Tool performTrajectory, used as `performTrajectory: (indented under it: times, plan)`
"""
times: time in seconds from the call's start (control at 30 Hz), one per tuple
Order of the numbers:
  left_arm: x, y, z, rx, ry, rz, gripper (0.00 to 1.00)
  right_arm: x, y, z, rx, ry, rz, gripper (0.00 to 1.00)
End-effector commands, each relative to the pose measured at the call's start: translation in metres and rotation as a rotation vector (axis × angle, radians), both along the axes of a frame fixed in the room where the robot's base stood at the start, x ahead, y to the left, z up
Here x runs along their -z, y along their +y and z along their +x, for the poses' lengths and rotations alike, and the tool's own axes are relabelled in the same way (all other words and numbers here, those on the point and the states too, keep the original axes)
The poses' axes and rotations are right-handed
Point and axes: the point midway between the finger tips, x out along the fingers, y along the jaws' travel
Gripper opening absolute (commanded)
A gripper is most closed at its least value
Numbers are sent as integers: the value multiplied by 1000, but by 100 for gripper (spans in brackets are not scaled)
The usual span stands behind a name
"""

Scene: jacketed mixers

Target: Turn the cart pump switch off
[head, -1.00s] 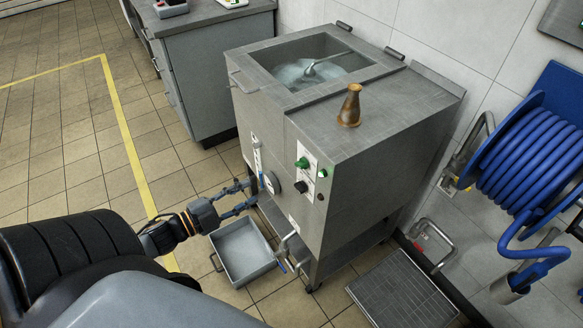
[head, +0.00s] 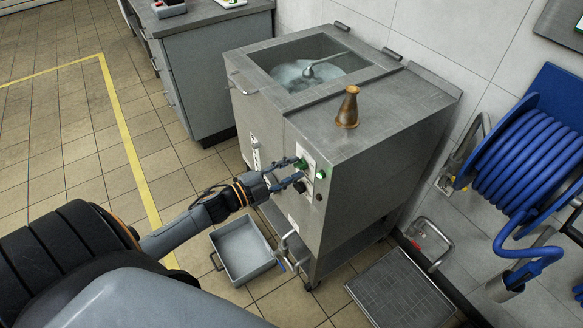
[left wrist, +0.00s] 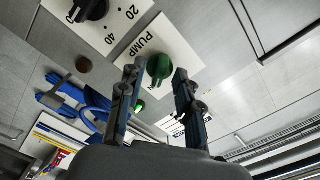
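The pump switch is a green knob (head: 301,163) on a white panel at the upper front of the steel mixer cart (head: 340,205). In the left wrist view the green knob (left wrist: 160,66) sits beside the printed word PUMP (left wrist: 144,42). My left gripper (head: 300,170) is at the panel, its fingers open and pointing at the switch. In the left wrist view the left gripper (left wrist: 157,72) has one finger on each side of the knob, with a gap visible at the right finger. Contact at the left finger cannot be told. My right gripper is not in view.
A black dial (left wrist: 88,8) and a green lamp (head: 321,174) are close to the switch. A grey tray (head: 243,256) lies on the floor below. A blue hose reel (head: 525,160) hangs at right.

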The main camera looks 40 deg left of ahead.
Motion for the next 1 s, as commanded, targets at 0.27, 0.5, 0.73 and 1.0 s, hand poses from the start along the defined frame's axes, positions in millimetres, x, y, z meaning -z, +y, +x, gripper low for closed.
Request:
performTrajectory:
  times: [0.27, 0.5, 0.73, 1.0]
  plan:
    - [1, -1, 4, -1, 0, 0, 34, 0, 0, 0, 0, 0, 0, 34]
    - [0, -1, 4, -1, 0, 0, 0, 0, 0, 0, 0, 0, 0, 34]
    - [0, -1, 4, -1, 1, -2, 0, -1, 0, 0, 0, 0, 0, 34]
    - [-1, -2, 3, 0, 27, -62, 0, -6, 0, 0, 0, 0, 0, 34]
